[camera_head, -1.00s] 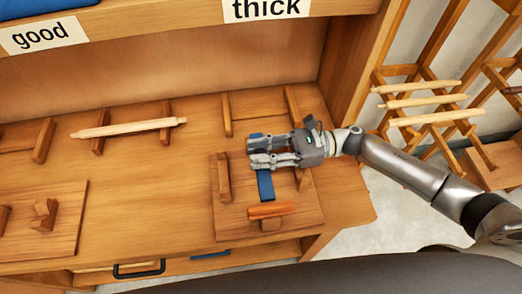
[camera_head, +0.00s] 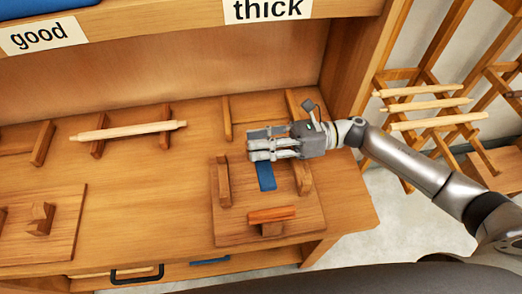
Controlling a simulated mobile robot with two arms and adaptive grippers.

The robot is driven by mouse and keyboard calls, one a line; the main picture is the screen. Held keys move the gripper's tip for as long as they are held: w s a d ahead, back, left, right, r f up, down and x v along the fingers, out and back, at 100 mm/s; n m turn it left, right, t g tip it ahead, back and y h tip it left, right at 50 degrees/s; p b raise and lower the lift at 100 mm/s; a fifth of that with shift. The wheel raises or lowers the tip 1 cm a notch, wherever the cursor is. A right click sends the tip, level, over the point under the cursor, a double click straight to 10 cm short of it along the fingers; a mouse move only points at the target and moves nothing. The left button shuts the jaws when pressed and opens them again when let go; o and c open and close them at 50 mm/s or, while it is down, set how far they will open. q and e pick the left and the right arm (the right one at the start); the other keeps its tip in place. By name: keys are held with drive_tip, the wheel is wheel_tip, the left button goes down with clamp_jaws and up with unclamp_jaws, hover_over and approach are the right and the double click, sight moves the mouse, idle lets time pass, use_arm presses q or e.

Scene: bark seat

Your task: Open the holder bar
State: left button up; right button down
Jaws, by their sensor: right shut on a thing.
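A wooden board (camera_head: 235,228) with upright posts and an orange-brown crosspiece (camera_head: 271,214) lies at the right end of the bench. A flat blue bar (camera_head: 266,177) lies between the posts; its upper part is hidden by my right gripper. I take it for the holder bar. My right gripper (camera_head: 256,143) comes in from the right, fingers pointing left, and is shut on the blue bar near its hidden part. How the bar is hinged cannot be seen. My left gripper is not in view.
A pale turned spindle (camera_head: 130,130) rests on two supports at the middle left. Another board (camera_head: 65,240) with pegs lies at lower left. A rack of spindles (camera_head: 425,104) stands at right. A shelf with labels "good" and "thick" (camera_head: 265,9) runs above.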

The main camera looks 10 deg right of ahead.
drive_tip(key=shift+w+r+m+b, duration=0.35)
drive_tip(key=shift+w+m+b, duration=0.25)
drive_tip(key=shift+m, duration=0.3)
drive_tip(key=shift+w+r+b, duration=0.35)
drive_tip(key=shift+w+r, duration=0.05)
drive_tip(key=shift+r, duration=0.05)
